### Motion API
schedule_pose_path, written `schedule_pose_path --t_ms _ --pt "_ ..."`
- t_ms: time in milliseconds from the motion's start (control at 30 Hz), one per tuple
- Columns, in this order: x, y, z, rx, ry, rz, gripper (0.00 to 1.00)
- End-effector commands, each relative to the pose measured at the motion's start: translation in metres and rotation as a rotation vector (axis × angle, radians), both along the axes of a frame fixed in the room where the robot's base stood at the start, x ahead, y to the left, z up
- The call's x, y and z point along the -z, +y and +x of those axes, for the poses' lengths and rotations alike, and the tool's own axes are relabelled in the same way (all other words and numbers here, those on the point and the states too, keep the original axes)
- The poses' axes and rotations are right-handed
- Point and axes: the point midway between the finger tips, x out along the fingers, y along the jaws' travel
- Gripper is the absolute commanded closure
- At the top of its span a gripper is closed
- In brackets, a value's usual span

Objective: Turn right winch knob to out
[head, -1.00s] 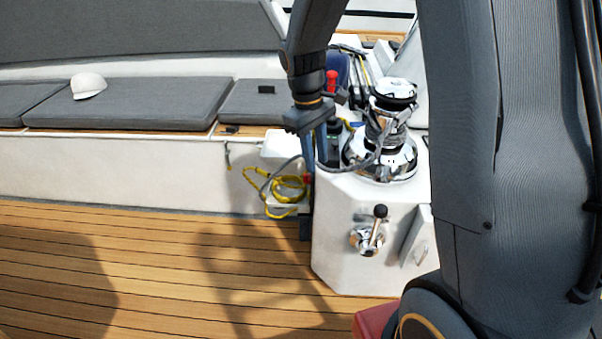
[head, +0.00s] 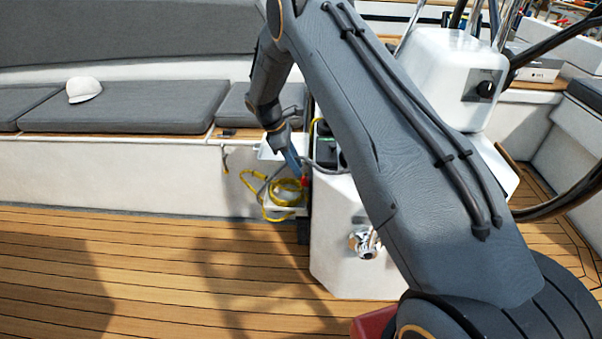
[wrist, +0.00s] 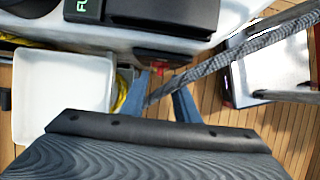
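A round black knob (head: 486,89) sits on a plate on the white console at the upper right of the head view. A chrome fitting (head: 365,243) is on the front of the white winch pedestal (head: 335,262), partly behind my arm. I cannot tell which of these is the right winch knob. The winch itself is hidden by my arm. My gripper (head: 296,166) points down at the pedestal's left side, away from both. In the wrist view its blue fingers (wrist: 163,97) stand apart, with a grey rope (wrist: 235,55) crossing by them; I see nothing clamped.
A white tray (wrist: 60,95) and yellow rope (head: 288,187) lie close to my gripper. A black box with a green display (wrist: 88,8) is near it. Cushioned benches (head: 130,107) line the back, with a white cap (head: 84,90). The teak floor (head: 150,270) is clear at left.

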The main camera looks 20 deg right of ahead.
Motion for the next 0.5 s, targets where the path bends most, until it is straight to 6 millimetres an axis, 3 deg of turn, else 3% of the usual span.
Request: schedule_pose_path --t_ms 200,500 --pt "0.028 -0.012 -0.004 0.002 0.002 -0.001 0.72" --pt "0.039 -0.016 -0.005 0.001 -0.001 0.001 0.72"
